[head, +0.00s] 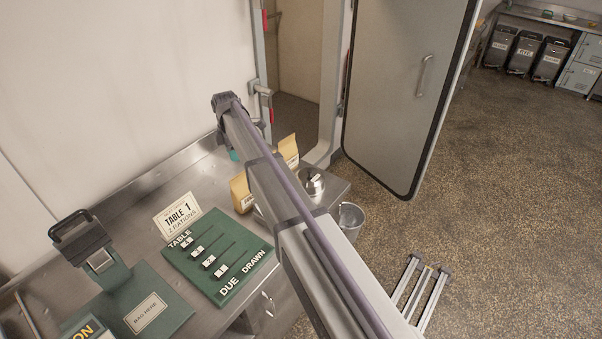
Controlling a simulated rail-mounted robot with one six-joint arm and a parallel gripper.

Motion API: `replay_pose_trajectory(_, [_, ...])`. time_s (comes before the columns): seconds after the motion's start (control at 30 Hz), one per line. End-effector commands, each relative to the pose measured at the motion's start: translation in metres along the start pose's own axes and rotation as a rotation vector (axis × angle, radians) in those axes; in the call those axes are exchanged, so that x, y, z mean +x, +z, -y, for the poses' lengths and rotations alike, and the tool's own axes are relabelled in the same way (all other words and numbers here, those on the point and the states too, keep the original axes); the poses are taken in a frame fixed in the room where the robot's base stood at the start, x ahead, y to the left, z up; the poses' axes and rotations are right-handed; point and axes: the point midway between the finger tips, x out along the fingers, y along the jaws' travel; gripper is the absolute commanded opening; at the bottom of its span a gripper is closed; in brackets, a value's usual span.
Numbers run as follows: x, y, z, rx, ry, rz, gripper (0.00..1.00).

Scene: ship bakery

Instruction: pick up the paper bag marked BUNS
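Two tan paper bags stand on the steel counter. One paper bag (241,194) shows to the left of my arm, partly covered by it. The other paper bag (288,147) shows just right of my arm, farther back, also partly covered. I cannot read the labels, so I cannot tell which is marked BUNS. My arm runs from the lower right up over the counter, above both bags. My gripper's fingers are hidden behind the arm. A small teal piece (233,155) shows below the arm; I cannot tell what it belongs to.
A round metal container (312,181) stands by the bags near the counter's right end. A green board with sliders (218,256), a TABLE 1 card (178,216) and a green device (98,262) stand left. A bucket (351,219) is beyond the counter, near an open door (405,90).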

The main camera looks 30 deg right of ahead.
Motion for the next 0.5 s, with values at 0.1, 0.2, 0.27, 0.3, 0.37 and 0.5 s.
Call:
replay_pose_trajectory(0.1, [0.003, -0.002, -0.005, -0.242, 0.0, -0.001, 0.36])
replay_pose_trajectory(0.2, [0.003, -0.001, -0.004, -0.354, 0.0, 0.0, 0.36])
replay_pose_trajectory(0.27, [0.003, -0.001, -0.004, -0.38, 0.0, 0.0, 0.36])
replay_pose_trajectory(0.3, [0.003, -0.001, -0.004, -0.384, 0.0, 0.0, 0.36])
replay_pose_trajectory(0.37, [0.006, -0.001, -0.004, -0.383, 0.0, 0.0, 0.36])
replay_pose_trajectory(0.5, [0.031, -0.001, -0.004, -0.381, 0.0, 0.0, 0.36])
